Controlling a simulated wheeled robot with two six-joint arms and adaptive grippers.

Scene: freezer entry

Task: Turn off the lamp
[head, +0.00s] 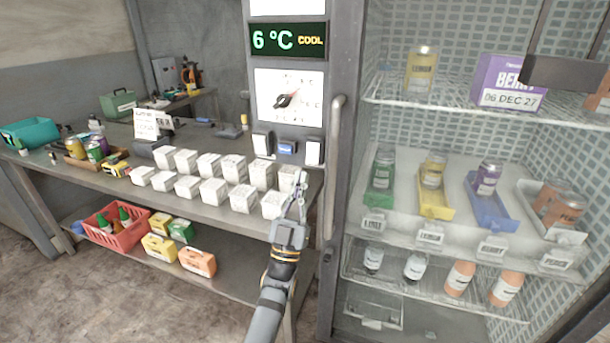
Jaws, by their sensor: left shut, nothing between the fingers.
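I cannot make out a separate lamp; the cabinet interior looks lit. On the grey control column are two white rocker switches, a left one (262,144) and a right one (313,153), with a small blue button (287,148) between them. Their labels are too small to read. Above them are a dial (284,100) with a dark pointer and a green display (288,40) reading 6 °C COOL. My left gripper (300,184) is shut and empty, below the right switch in the picture and apart from it. My right gripper is not in view.
A vertical door handle (333,165) stands right of the column. The glass cabinet at right holds cans and a purple berry box (505,80). White boxes (211,191) in rows cover the bench at left. A red basket (117,228) sits on the lower shelf.

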